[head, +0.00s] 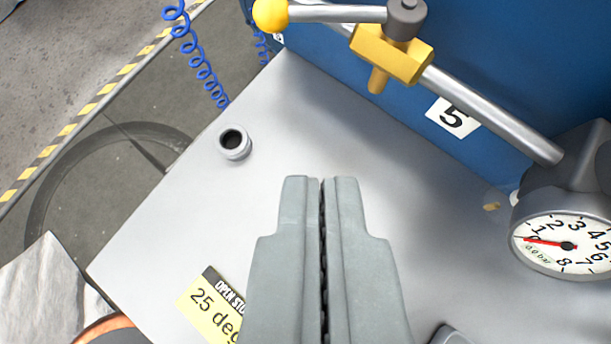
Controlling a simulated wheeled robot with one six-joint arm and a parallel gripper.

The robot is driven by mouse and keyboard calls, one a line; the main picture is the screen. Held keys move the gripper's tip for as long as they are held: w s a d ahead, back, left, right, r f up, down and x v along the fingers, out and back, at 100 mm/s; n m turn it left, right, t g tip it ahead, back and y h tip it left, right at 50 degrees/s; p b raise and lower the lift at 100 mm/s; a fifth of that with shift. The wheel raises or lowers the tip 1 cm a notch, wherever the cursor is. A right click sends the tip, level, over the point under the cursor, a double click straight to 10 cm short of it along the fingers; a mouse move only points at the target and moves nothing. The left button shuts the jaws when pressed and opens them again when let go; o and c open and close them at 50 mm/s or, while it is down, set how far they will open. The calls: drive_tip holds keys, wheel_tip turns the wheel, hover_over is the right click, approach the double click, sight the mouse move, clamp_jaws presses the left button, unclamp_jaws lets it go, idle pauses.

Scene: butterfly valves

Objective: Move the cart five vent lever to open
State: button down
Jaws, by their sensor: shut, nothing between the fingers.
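The vent lever is a grey metal rod (338,13) with a yellow ball knob (271,14) at its left end. Its right end joins a dark grey hub (405,18) on top of a yellow valve body (390,53), which sits on a metal pipe (490,112). A label with a 5 (453,115) is on the blue panel below the pipe. My gripper (322,182) is shut and empty over the grey cart top, below the valve in the picture and apart from the lever.
A pressure gauge (567,246) at the right has its red needle near 0. A yellow label reading "OPEN STO" and "25 deg" (212,308) lies lower left. A short round port (234,142) stands on the grey top (150,240). A blue coiled hose (202,68) hangs at upper left.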

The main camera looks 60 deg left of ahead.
sight(311, 19)
drive_tip(key=w+a+f, duration=0.5)
drive_tip(key=w+a, duration=0.1)
drive_tip(key=a, duration=0.2)
drive_tip(key=shift+w+a+f, duration=0.15)
drive_tip(key=shift+w+a, duration=0.15)
drive_tip(key=shift+a, duration=0.05)
drive_tip(key=shift+a+m+t+h, duration=0.4)
drive_tip(key=shift+m+t, duration=0.1)
drive_tip(key=shift+m, duration=0.2)
drive_tip(key=shift+w+a+m+t+h, duration=0.2)
drive_tip(key=shift+a+m+t+h, duration=0.35)
drive_tip(key=shift+m, duration=0.35)
drive_tip(key=shift+w+a, duration=0.3)
drive_tip(key=shift+a, duration=0.2)
drive_tip(key=shift+w+a, duration=0.3)
drive_tip(key=shift+a, duration=0.2)
drive_tip(key=shift+s, duration=0.1)
